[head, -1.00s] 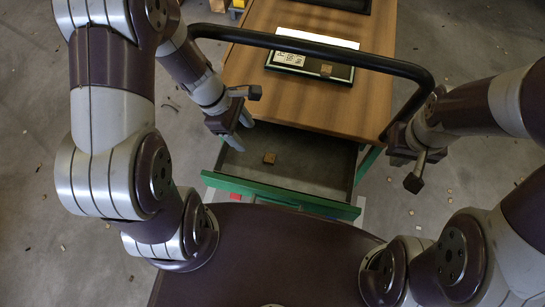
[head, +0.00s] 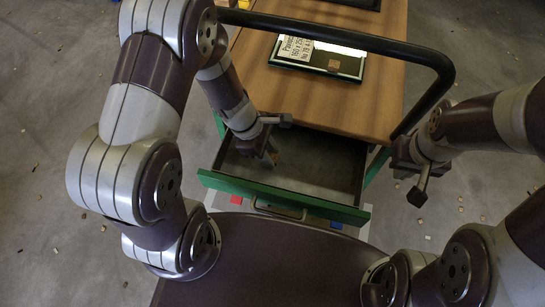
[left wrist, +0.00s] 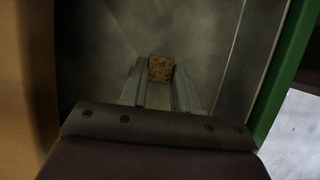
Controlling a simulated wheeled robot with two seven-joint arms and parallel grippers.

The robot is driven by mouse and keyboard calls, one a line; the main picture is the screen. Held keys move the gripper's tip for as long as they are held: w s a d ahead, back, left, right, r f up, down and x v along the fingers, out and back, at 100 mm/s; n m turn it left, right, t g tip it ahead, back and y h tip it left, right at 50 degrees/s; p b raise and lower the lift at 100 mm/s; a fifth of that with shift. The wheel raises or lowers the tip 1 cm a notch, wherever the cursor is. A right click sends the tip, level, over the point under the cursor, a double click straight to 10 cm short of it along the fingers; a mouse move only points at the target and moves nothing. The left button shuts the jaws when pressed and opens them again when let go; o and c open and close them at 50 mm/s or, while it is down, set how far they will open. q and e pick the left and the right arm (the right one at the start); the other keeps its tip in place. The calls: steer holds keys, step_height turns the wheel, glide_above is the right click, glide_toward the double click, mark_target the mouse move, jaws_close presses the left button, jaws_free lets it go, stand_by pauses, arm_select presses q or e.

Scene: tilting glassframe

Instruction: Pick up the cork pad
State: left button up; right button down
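A small brown square cork pad (left wrist: 161,68) lies on the grey floor of the open drawer. It shows between the fingertips of my left gripper (left wrist: 160,75) in the left wrist view. The fingers stand apart on either side of it; whether they touch it or its surroundings cannot be told. In the head view my left gripper (head: 268,156) reaches down into the left part of the drawer (head: 315,165), and the pad is mostly hidden by it. My right gripper (head: 420,188) is outside the drawer to the right; its opening is unclear.
The drawer has a green front (head: 285,197) and hangs below a wooden worktop (head: 365,107). A black handrail (head: 340,34) arches above. On the worktop lies a black-framed pane (head: 318,60) with a printed label and another small brown piece (head: 333,65). The drawer's right part is empty.

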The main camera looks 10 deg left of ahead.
arm_select(q)
jaws_close()
steer(key=shift+r, duration=0.2)
step_height(320, 180, up, 4)
steer(key=p, duration=0.2)
steer(key=shift+p, duration=0.4)
steer(key=s+d+r+p, duration=0.2)
steer(key=s+d+r, duration=0.4)
steer(key=s+d, duration=0.2)
steer(key=shift+s+r, duration=0.25)
steer(key=shift+r, duration=0.05)
